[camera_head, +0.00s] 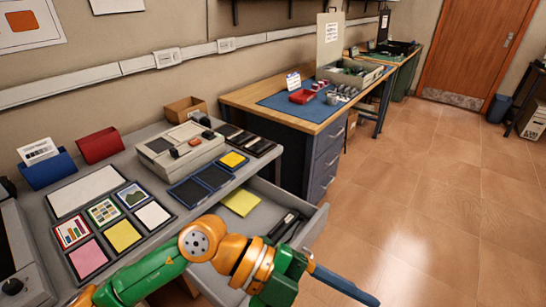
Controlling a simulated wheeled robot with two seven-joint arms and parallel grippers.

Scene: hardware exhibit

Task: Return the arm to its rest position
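My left arm (205,243), green and orange, comes in from the lower left and reaches across in front of the grey desk and its open drawer (313,226). The fingertips cannot be made out. My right gripper is not in view.
The grey desk (165,128) carries picture cards, a grey device (180,147) and dark trays. The drawer holds a yellow sheet (241,202) and dark items. A wooden workbench (240,98) stands behind. The tiled floor (440,200) at right is clear.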

